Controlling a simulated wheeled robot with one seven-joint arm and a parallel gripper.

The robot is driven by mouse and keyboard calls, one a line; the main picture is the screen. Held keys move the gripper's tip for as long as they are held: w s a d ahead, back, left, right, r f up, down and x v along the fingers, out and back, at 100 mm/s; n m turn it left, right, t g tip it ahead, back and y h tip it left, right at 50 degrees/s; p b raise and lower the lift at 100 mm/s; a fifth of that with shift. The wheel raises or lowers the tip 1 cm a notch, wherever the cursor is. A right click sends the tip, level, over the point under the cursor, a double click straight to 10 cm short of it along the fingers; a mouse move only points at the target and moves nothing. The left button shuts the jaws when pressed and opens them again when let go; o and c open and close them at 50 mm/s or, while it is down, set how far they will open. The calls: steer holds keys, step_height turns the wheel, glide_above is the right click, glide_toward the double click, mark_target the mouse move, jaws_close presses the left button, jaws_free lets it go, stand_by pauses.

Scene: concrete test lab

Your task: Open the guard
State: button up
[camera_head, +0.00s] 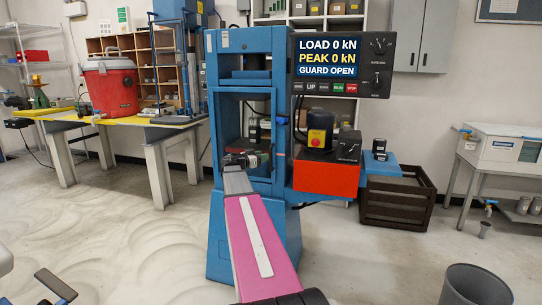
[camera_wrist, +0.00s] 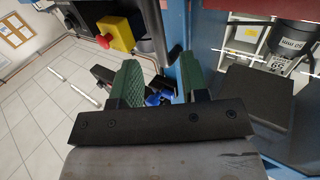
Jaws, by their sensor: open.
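The blue testing machine (camera_head: 217,120) stands in the centre of the head view. Its display panel (camera_head: 328,58) reads LOAD 0 kN, PEAK 0 kN and GUARD OPEN. I cannot clearly pick out the guard panel itself in either view. My gripper (camera_head: 260,160) is in front of the machine's opening, near its right upright. In the wrist view my gripper (camera_wrist: 157,85) is open, with two green fingers apart. A small blue and black part shows beyond the gap between them; I cannot tell what it is. The machine's blue upright (camera_wrist: 205,35) is just beyond the right finger.
A yellow stop box with a red button (camera_head: 318,137) sits on a red-orange cabinet (camera_head: 325,178) right of the machine. A dark crate (camera_head: 397,205) stands further right. A table with a red cooler (camera_head: 110,87) is left. A grey bin (camera_head: 475,287) is front right.

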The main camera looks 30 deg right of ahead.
mark_target(271, 168)
steer(key=d, duration=0.5)
steer(key=shift+w+d, duration=0.4)
jaws_close()
